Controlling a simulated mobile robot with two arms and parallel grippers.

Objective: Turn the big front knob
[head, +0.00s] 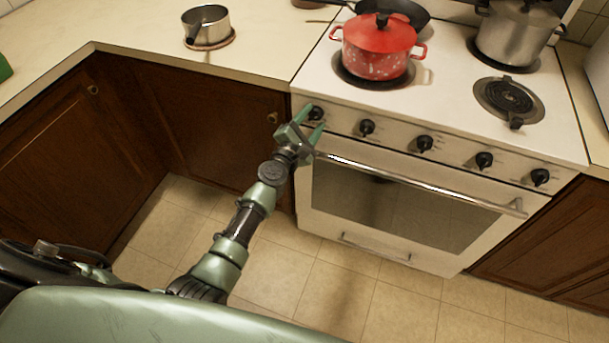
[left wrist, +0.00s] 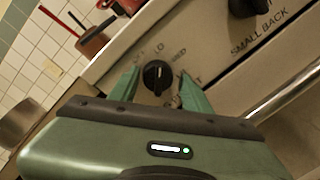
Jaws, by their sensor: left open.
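The stove's front panel has a row of black knobs. The leftmost knob (head: 316,113) is at the panel's left end, and it also shows in the left wrist view (left wrist: 156,76) with LO printed above it. My left gripper (head: 312,121) is open at this knob. In the left wrist view, the gripper's green fingers (left wrist: 161,80) stand on either side of the knob; I cannot tell whether they touch it. The knob's name label is mostly hidden by the gripper. The second knob (left wrist: 248,6) has SMALL BACK printed below it. My right gripper is not in view.
A red pot (head: 378,53) sits on the front left burner and a steel pot (head: 514,35) at the back right. The oven handle (head: 420,183) runs below the knobs. A small saucepan (head: 206,25) stands on the left counter (head: 130,25). The floor before the oven is clear.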

